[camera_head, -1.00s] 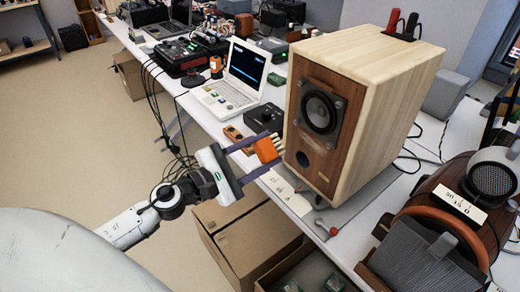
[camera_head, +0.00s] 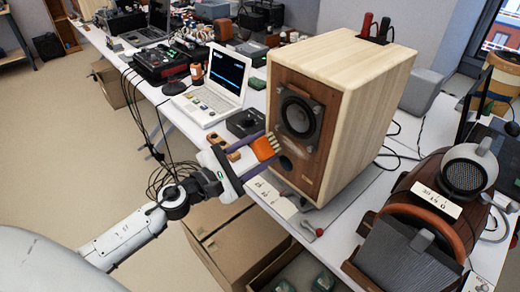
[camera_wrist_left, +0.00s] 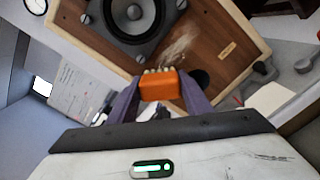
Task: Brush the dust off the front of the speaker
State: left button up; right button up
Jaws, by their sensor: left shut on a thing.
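The speaker (camera_head: 335,95) is a pale wooden box with a brown front, standing upright on the table. Its front has a dark round driver (camera_head: 298,114) and a smaller port hole. In the left wrist view a pale dust smear (camera_wrist_left: 181,45) lies on the brown front between the driver and a small label plate. My left gripper (camera_head: 265,150) is shut on an orange brush (camera_wrist_left: 160,86) with short cream bristles, which point at the speaker's lower front. The bristles are close to the front; I cannot tell if they touch. My right gripper is not in view.
A white laptop (camera_head: 222,85) and a black box (camera_head: 245,122) stand left of the speaker. A paper (camera_head: 271,194) and a red-knobbed tool (camera_head: 318,232) lie by the table's front edge. A brown rounded device (camera_head: 432,205) stands to the right. Cardboard boxes (camera_head: 235,240) sit below.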

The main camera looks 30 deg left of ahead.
pick_arm(q)
jog(key=shift+x, duration=0.9)
